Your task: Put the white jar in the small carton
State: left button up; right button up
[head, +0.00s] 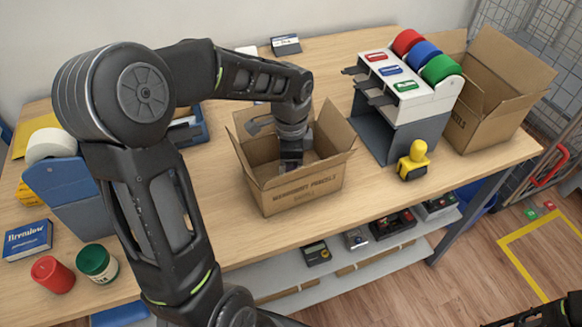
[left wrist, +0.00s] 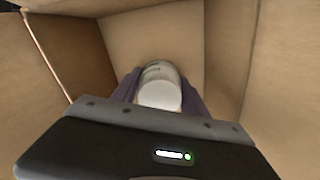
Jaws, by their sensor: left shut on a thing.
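The small carton (head: 300,190) stands open on the middle of the counter with its flaps spread. My left gripper (head: 291,164) reaches down into it from above. In the left wrist view my left gripper is shut on the white jar (left wrist: 160,92), with the carton's brown walls (left wrist: 225,50) around it. The jar's lid end faces the camera. I cannot tell whether the jar touches the carton floor. In the head view the jar is hidden by the gripper and the carton wall. My right gripper cannot be made out; only a dark part of mine shows at the bottom right corner.
A tape dispenser rack (head: 410,90) with red, blue and green rolls stands right of the carton.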

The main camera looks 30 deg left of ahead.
pick_arm(q)
jog(key=shift+f, duration=0.15)
jog(key=o, duration=1.4)
jog(key=shift+o, duration=0.2)
notch_tip(320, 180, up, 12)
jog(key=shift+r, duration=0.2)
